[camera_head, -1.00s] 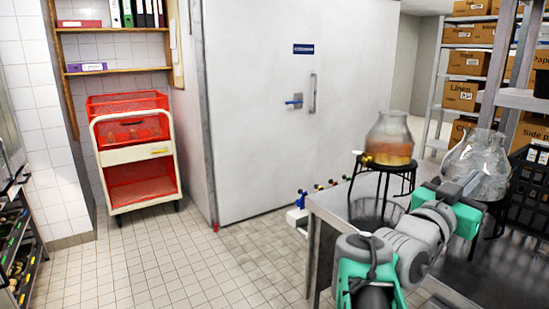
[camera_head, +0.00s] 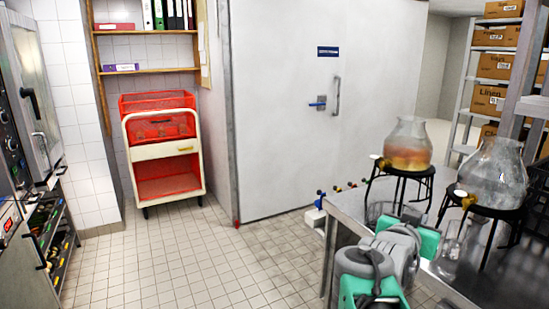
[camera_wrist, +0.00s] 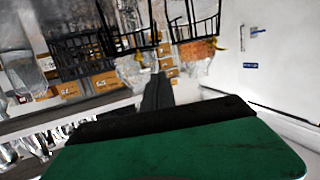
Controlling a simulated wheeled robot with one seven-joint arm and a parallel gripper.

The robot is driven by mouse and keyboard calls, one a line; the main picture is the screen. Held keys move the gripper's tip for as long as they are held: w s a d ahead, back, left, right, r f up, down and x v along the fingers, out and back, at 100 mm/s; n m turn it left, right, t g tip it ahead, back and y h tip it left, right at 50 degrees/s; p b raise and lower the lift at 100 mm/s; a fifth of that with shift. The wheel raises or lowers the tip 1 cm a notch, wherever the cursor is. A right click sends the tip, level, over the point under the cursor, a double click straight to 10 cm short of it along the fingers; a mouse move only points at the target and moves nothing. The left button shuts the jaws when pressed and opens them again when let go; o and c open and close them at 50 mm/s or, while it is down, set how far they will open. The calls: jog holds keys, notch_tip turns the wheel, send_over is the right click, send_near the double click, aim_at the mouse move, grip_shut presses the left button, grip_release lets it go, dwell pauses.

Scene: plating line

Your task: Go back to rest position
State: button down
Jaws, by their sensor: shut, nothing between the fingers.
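My gripper (camera_wrist: 157,92) shows in the wrist view as dark fingers beyond a green housing. It is shut with nothing between the fingers. In the head view my grey and green arm is folded low at the bottom right, in front of the steel table (camera_head: 345,208); the fingers cannot be made out there. The wrist picture is upside down and shows the black stands (camera_wrist: 190,25) and the white door (camera_wrist: 275,50) beyond the fingers.
Two glass dispensers stand on black stands on the table: one with orange drink (camera_head: 408,148), one clear (camera_head: 495,172). A clear glass vessel (camera_head: 447,255) stands near my arm. A red-and-cream trolley (camera_head: 160,152) is at the back. An oven (camera_head: 38,90) is at left. The tiled floor between is clear.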

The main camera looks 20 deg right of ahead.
jog(key=w+a+f+n+y+p, duration=0.1)
jog(key=w+a+f+n+y, duration=0.2)
jog(key=a, duration=0.4)
jog(key=w+a+f+n+y+p, duration=0.1)
jog(key=w+a+f+n+y, duration=0.15)
jog(key=a+f, duration=0.35)
jog(key=w+a+f+n+y+p, duration=0.15)
jog(key=a+y, duration=0.25)
jog(key=a, duration=0.4)
jog(key=s+a+f+n+g+y+p, duration=0.1)
jog(key=s+a+f+n+y, duration=0.1)
jog(key=a, duration=0.6)
jog(key=s+a+f+n+g+y, duration=0.2)
jog(key=s+a+f+n+y, duration=0.1)
jog(key=a, duration=0.5)
jog(key=s+f, duration=0.1)
jog(key=s, duration=0.1)
jog(key=shift+s+a+f+n+p, duration=0.15)
jog(key=shift+s+f+n+p, duration=0.15)
jog(key=shift+f+n+p, duration=0.1)
